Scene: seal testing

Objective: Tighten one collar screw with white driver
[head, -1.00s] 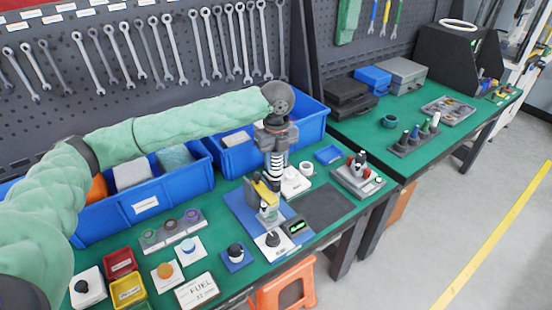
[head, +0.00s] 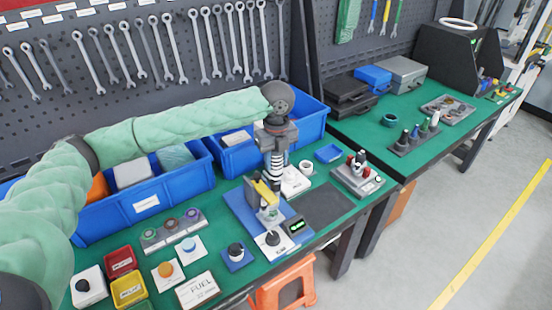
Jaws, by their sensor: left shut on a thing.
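My left gripper (head: 266,197) points down over the blue base plate (head: 238,208) at the front of the near bench. It is shut on a small pale part, mostly hidden by its fingers, which I cannot identify surely. A yellow piece (head: 264,191) shows beside the fingers. A white-topped driver (head: 436,119) stands upright in a dark rack (head: 403,148) on the far bench, away from my gripper, with other drivers. The collar screws are too small or hidden to make out. My right gripper is out of view.
A black box with a green display (head: 296,226) and a white-based dial (head: 272,242) sit close to my left gripper. Blue bins (head: 147,204) stand behind. A grey block with upright parts (head: 358,178) stands to the right; the dark mat (head: 322,201) is clear.

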